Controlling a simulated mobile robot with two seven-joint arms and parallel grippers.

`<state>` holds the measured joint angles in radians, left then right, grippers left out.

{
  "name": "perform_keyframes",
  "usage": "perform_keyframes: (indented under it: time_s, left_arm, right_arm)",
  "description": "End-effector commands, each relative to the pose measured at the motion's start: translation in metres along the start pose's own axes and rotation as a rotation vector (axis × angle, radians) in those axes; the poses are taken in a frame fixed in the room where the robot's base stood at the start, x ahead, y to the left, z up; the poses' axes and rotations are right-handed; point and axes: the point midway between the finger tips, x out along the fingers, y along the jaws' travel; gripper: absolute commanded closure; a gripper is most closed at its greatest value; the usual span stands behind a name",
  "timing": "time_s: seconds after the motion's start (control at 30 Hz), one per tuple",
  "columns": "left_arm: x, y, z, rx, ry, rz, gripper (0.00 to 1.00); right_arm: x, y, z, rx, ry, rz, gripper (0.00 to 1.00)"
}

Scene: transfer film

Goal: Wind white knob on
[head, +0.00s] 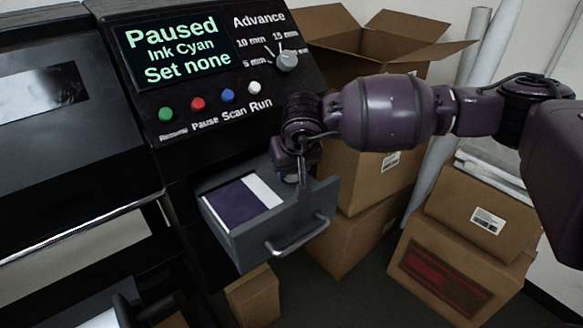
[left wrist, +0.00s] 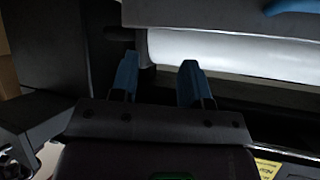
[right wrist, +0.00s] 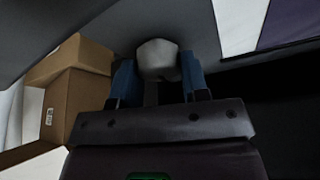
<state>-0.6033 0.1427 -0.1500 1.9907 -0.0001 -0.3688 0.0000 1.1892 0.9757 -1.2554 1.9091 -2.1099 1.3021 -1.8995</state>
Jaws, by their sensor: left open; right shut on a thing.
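The pale, faceted white knob (right wrist: 157,60) sits between the fingers of my right gripper (right wrist: 157,68) in the right wrist view, with a grey surface behind it. In the head view my right gripper (head: 294,178) reaches down at the back right of the open grey drawer (head: 285,220) and hides the knob. Whether the knob is seated on a shaft cannot be told. My left gripper (left wrist: 158,72) is open in the left wrist view, with its fingertips near a white roll (left wrist: 230,52).
The black machine's screen (head: 178,48) reads "Paused, Ink Cyan, Set none". The drawer holds a purple sheet (head: 238,203) with a white band. Cardboard boxes (head: 470,235) crowd the right side.

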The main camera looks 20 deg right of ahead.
Motion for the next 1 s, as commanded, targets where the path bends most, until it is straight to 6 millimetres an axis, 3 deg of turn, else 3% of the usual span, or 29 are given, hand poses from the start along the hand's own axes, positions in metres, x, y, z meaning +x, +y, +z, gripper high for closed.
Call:
perform_keyframes:
  time_s: [1.0]
  left_arm:
    - [0.007, 0.002, 0.021, 0.000, -0.020, 0.001, 0.57]
  right_arm:
    - [-0.001, -0.001, -0.001, 0.873, 0.002, 0.361, 0.82]
